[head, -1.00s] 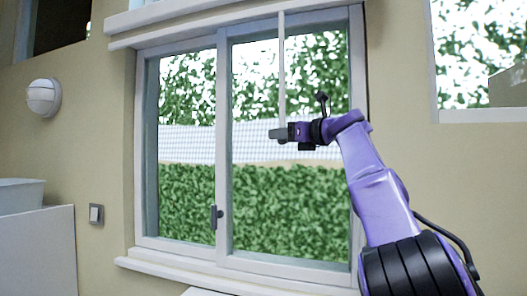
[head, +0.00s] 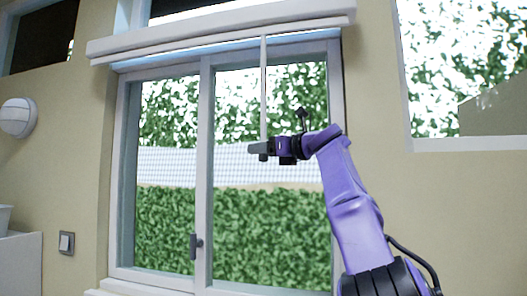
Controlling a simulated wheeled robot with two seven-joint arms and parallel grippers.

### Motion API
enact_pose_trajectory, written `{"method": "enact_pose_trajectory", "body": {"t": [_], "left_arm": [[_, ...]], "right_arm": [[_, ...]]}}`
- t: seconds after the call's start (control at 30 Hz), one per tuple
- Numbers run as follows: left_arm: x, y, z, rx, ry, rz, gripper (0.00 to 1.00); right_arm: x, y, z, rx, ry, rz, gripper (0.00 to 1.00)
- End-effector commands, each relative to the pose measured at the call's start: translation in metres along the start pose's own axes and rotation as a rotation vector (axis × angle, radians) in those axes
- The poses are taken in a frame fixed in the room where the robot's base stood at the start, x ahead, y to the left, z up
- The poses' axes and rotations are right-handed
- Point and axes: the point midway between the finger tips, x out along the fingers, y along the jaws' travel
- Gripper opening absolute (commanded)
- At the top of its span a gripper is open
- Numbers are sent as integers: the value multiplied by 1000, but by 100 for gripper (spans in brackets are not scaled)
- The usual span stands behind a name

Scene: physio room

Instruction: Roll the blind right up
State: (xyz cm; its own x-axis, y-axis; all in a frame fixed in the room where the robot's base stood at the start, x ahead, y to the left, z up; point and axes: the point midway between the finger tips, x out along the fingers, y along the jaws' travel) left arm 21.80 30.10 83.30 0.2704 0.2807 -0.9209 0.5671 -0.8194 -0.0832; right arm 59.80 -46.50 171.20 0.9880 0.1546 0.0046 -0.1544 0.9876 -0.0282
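The blind is a slim white roll at the top of the window, with its pale bottom bar (head: 205,47) close under the white head box (head: 215,28). The glass below is uncovered. A thin pale wand (head: 263,90) hangs from the blind, right of the window's middle post. My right gripper (head: 262,148) is at the wand's lower end and appears shut on it; the fingers hide part of the wand, and a small dark end shows below them. My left gripper is not in view.
The two-pane window has a dark handle (head: 196,245) on its middle post and a sill below. A wall switch (head: 66,243) and round white lamp (head: 18,118) are on the left wall. Another window (head: 465,70) is at the right.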

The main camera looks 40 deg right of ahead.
Motion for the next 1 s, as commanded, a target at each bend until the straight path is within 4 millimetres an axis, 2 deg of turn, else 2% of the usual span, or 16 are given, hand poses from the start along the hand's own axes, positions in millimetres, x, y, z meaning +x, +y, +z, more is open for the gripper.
{"method": "enact_pose_trajectory", "body": {"t": [0.17,0.4,0.6,0.73,1.0], "left_arm": [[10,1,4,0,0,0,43],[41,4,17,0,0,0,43],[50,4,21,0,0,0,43],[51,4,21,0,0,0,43],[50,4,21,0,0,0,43]], "right_arm": [[-11,-1,-5,0,0,-1,52],[-68,-1,-6,-1,-3,-2,52],[-100,0,-3,0,-2,0,52],[-106,0,0,0,-1,-1,52],[-106,0,0,0,-1,0,52]]}}
